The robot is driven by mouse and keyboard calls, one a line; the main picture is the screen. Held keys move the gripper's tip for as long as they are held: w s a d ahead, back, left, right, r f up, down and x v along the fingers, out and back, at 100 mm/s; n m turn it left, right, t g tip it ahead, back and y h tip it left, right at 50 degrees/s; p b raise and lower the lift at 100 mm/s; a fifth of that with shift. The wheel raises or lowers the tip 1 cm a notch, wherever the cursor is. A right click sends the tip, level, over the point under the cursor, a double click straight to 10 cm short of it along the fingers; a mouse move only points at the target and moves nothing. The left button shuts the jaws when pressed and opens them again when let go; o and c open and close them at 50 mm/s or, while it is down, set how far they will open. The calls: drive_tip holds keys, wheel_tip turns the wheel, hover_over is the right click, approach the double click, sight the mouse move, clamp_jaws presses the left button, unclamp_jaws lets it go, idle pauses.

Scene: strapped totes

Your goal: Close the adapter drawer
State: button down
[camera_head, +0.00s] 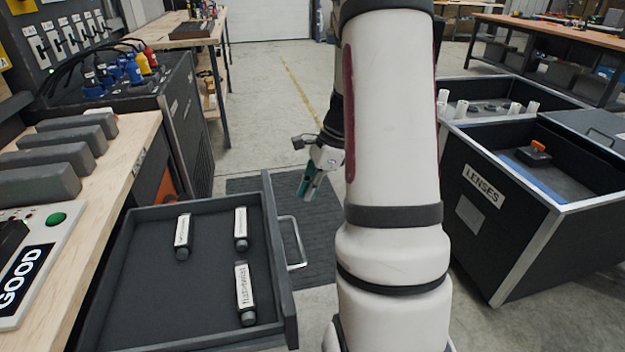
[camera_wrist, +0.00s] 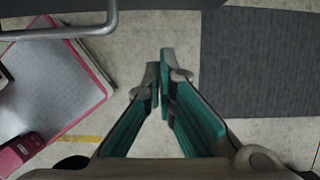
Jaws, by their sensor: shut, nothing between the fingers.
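The adapter drawer (camera_head: 150,225) is pulled out from under the wooden bench at the lower left of the head view. Several details show inside: three labelled adapters lie on its dark floor, two in the right part and one nearer the middle. Its silver bar handle (camera_head: 297,243) is on the right-hand front face. The handle also shows at the upper left of the wrist view (camera_wrist: 60,33). My gripper (camera_head: 306,190), with teal finger pads, is beyond the handle in the head view, apart from it. In the wrist view its fingers (camera_wrist: 163,70) are together and empty, to the right of the handle.
The wooden bench (camera_head: 128,133) with grey blocks stands at the left. A black tote marked LENSES (camera_head: 480,215) stands at the right, past my arm. A dark ribbed mat (camera_head: 315,240) lies on the concrete floor between them. The floor around my gripper looks clear.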

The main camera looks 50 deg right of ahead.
drive_tip(key=shift+w+a+f+b, duration=0.15)
drive_tip(key=shift+w+a+f, duration=0.35)
drive_tip(key=shift+a, duration=0.2)
drive_tip(key=shift+w+a+f+b, duration=0.15)
drive_tip(key=shift+w+a+f, duration=0.3)
drive_tip(key=shift+a, duration=0.2)
drive_tip(key=shift+w+a+f+b, duration=0.15)
drive_tip(key=shift+w+a+f, duration=0.25)
drive_tip(key=shift+w+a, duration=0.25)
drive_tip(key=shift+a, duration=0.1)
drive_tip(key=w+a+p, duration=0.2)
drive_tip(key=w+a, duration=0.4)
drive_tip(key=a, duration=0.3)
drive_tip(key=w+a+p, duration=0.2)
drive_tip(key=w+a, duration=0.5)
drive_tip(key=a, duration=0.2)
drive_tip(key=w+a+p, duration=0.2)
drive_tip(key=w+a, duration=0.4)
drive_tip(key=a, duration=0.3)
drive_tip(key=shift+w+a, duration=0.2)
drive_tip(key=shift+w, duration=0.15)
